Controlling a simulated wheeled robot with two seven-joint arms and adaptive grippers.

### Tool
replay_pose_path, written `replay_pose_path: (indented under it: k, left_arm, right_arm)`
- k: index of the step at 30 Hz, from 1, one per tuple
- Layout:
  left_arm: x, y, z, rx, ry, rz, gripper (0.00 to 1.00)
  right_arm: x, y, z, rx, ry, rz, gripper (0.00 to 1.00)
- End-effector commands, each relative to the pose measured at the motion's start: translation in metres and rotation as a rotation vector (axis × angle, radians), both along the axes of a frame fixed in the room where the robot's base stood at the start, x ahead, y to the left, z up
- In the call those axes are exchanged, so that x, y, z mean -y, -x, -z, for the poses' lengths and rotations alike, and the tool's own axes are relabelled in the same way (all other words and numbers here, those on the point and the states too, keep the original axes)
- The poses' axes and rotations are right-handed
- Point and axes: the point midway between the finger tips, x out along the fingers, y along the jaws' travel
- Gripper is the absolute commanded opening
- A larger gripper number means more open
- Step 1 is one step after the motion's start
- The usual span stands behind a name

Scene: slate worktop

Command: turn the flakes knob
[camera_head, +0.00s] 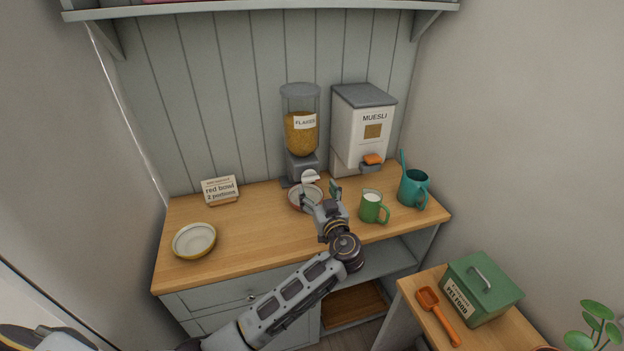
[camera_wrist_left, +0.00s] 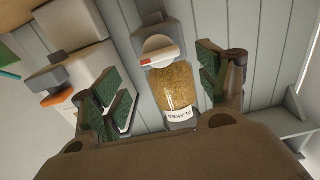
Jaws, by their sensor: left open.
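The flakes dispenser (camera_head: 301,132) stands at the back of the wooden worktop, a clear canister of golden flakes on a grey base. Its pale round knob (camera_head: 310,176) faces front. In the left wrist view, which is upside down, the knob (camera_wrist_left: 158,50) shows a red mark on its handle. My left gripper (camera_head: 320,191) is open just in front of the knob. In the wrist view its green-padded fingers (camera_wrist_left: 165,92) stand either side of the dispenser, with nothing between the pads that I can see touching.
The muesli dispenser (camera_head: 362,130) with an orange lever stands right of the flakes. A green mug (camera_head: 373,208) with white contents and a teal jug (camera_head: 414,190) stand at right. A yellow-rimmed bowl (camera_head: 194,240) and a card reading "red bowl 2 portions" (camera_head: 220,190) are at left.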

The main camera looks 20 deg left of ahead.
Motion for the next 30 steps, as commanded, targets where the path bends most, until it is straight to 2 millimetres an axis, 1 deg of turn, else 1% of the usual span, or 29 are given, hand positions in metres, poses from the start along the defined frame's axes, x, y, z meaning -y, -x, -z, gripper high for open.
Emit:
replay_pose_path:
  k: [1, 4, 12, 18, 27, 30]
  left_arm:
    - [-0.004, -0.006, -0.002, 0.001, -0.002, -0.001, 0.75]
    - [-0.012, -0.017, -0.002, 0.000, -0.004, -0.001, 0.75]
    - [-0.028, -0.041, -0.001, 0.000, -0.002, 0.000, 0.75]
    - [-0.033, -0.048, 0.000, 0.000, 0.000, 0.000, 0.75]
    - [-0.033, -0.048, 0.000, 0.000, 0.000, 0.000, 0.75]
    - [-0.033, -0.048, 0.000, 0.000, 0.000, 0.000, 0.62]
  right_arm:
    - [-0.004, 0.001, -0.003, -0.001, -0.004, 0.000, 0.40]
    - [-0.006, 0.001, -0.006, -0.001, -0.007, -0.001, 0.40]
    - [0.000, 0.002, -0.013, -0.002, 0.001, -0.002, 0.40]
    - [0.007, 0.001, -0.014, -0.002, 0.007, 0.000, 0.40]
    - [0.009, 0.001, -0.014, -0.001, 0.009, 0.000, 0.40]
    - [0.009, 0.001, -0.014, -0.001, 0.009, 0.000, 0.40]
